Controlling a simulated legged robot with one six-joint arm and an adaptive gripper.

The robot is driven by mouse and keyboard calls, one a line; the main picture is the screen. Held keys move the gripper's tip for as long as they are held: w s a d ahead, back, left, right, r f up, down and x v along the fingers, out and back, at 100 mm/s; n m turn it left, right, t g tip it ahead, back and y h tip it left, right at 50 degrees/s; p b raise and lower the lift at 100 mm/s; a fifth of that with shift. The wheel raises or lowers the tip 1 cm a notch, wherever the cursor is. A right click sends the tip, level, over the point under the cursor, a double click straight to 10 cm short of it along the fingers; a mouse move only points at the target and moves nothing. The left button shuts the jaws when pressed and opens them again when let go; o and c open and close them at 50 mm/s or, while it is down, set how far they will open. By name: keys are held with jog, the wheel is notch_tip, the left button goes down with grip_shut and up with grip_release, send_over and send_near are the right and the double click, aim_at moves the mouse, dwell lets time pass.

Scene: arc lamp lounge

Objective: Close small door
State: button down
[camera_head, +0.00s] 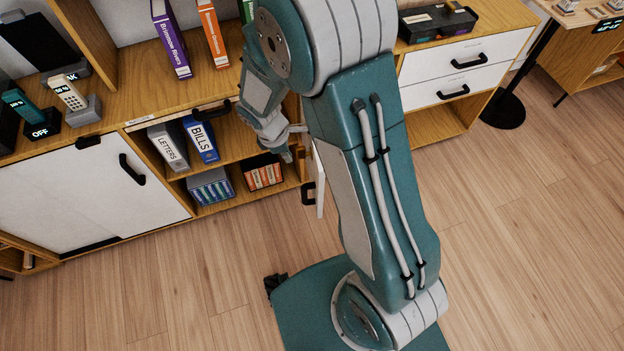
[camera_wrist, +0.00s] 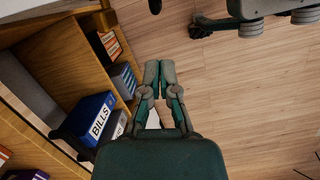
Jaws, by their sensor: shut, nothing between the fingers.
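The small white door (camera_head: 319,182) stands open from the low wooden cabinet (camera_head: 140,134). It shows nearly edge-on in the head view, with its black handle (camera_head: 308,193) on the left side, and my arm hides part of it. My gripper (camera_head: 287,156) is shut and empty, in front of the open shelves and left of the door. In the wrist view my gripper (camera_wrist: 159,76) has its fingertips together over the floor, beside the shelf. The door's face is not clearly seen there.
The open shelves hold a blue BILLS binder (camera_head: 202,139), a LETTERS binder (camera_head: 169,147), a grey box (camera_head: 211,187) and an orange-labelled box (camera_head: 263,172). A wide white door (camera_head: 85,203) is at left. White drawers (camera_head: 468,60) are at right. Floor in front is clear.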

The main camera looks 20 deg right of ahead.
jog(key=s+d+f+n, duration=0.1)
jog(key=d+f, duration=0.4)
jog(key=f, duration=0.7)
jog(key=shift+s+d, duration=0.2)
jog(key=shift+s, duration=0.05)
jog(key=shift+s+d, duration=0.1)
jog(key=shift+d, duration=0.05)
